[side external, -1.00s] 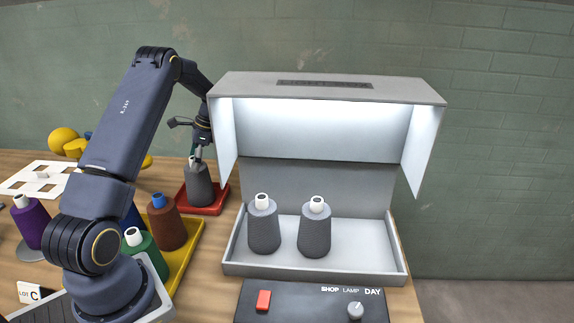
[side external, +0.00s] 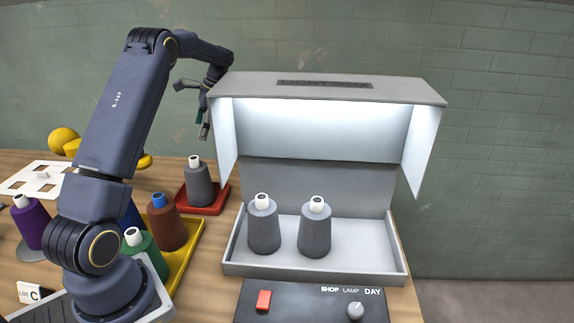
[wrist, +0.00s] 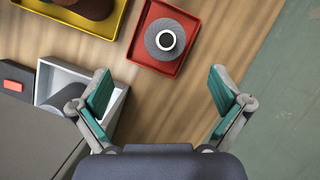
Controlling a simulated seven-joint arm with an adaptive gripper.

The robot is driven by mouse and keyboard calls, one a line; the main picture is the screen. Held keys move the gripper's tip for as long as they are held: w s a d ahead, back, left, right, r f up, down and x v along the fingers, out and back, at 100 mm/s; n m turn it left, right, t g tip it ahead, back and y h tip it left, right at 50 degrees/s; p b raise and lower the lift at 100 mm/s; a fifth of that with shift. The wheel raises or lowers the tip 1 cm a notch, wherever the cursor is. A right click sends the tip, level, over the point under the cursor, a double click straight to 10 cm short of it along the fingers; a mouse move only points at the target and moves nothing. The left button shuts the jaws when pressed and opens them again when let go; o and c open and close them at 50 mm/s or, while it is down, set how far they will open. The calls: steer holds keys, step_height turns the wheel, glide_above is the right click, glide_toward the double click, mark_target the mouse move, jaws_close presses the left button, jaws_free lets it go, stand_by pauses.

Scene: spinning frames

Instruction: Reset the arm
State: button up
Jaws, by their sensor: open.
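My gripper (side external: 204,124) is raised above the table, left of the light box, and holds nothing. In the wrist view my gripper (wrist: 161,100) has its two green-padded fingers spread wide, with bare table between them. A grey thread cone (side external: 199,181) with a white top stands upright in the red tray (side external: 223,199), below my gripper and apart from it. In the wrist view the grey cone (wrist: 157,50) shows from above in the red tray (wrist: 141,54), beyond the fingertips.
The light box (side external: 325,89) stands right of my gripper, with two grey cones (side external: 264,229) inside. A yellow tray (side external: 186,262) holds brown and green cones. A purple cone (side external: 32,224) and a white rack (side external: 20,182) are at left. A switch panel (side external: 312,302) is in front.

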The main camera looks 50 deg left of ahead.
steer(key=s+d+r+n+t, duration=0.1)
steer(key=s+d+r, duration=0.2)
steer(key=d+r, duration=0.25)
steer(key=s+d+r+n+t+y, duration=0.1)
steer(key=s+d+r+n, duration=0.15)
steer(key=d+r, duration=0.35)
steer(key=s+d+r+n+t, duration=0.1)
steer(key=s+d+r, duration=0.25)
steer(key=r, duration=0.35)
steer(key=s+d+f+t+h, duration=0.1)
steer(key=s+d+f+t, duration=0.1)
steer(key=d, duration=0.4)
steer(key=s+d+f+t+h, duration=0.1)
steer(key=d+f+t, duration=0.1)
steer(key=d+f, duration=0.2)
steer(key=s+d+f+t+h, duration=0.1)
steer(key=s+d+f+t, duration=0.1)
steer(key=d, duration=0.8)
steer(key=shift+s+d+f+t, duration=0.3)
steer(key=shift+f+t, duration=0.1)
steer(key=shift+f, duration=0.25)
